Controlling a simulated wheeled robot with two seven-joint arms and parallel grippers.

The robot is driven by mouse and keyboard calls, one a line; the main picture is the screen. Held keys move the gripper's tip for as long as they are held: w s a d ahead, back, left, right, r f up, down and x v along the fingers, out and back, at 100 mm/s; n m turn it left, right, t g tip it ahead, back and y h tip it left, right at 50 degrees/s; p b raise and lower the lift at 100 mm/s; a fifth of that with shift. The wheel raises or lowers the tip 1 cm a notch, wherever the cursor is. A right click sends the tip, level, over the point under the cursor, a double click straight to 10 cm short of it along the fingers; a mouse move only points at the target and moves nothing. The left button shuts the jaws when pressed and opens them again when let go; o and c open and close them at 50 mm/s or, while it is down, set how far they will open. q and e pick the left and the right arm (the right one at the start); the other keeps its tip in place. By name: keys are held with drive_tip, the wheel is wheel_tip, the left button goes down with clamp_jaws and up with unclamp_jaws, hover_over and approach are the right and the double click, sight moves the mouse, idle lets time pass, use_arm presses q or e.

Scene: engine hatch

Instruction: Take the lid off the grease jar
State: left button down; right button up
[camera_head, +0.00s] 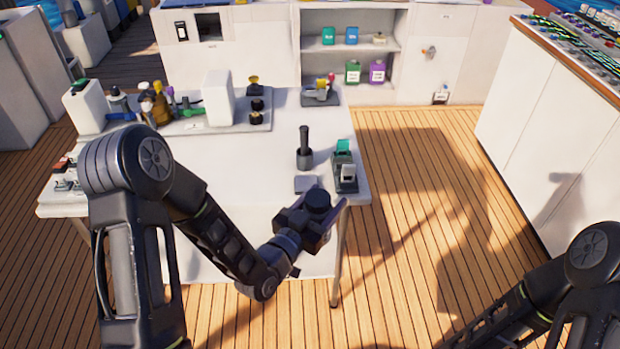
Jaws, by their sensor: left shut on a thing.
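My left gripper (322,215) is over the front right corner of the white table. It is shut on a dark, round-topped thing (318,200) that looks like the grease jar or its lid. Dark on dark, I cannot tell which, nor whether a lid sits on a jar there. The fingertips are hard to make out. My right arm enters at the lower right, and its gripper is out of the picture.
The white table (225,165) has a clear middle. Bottles and boxes line the back left. Shelves (350,45) stand behind.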

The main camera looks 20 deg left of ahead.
use_arm(q)
drive_tip(key=s+d+f+m+g+h, duration=0.3)
drive_tip(key=s+d+m+h, duration=0.1)
drive_tip(key=d, duration=0.4)
drive_tip(key=shift+s+d+f+h, duration=0.3)
drive_tip(key=shift+s+h, duration=0.6)
drive_tip(key=shift+h, duration=0.1)
use_arm(e)
drive_tip(key=shift+o, duration=0.3)
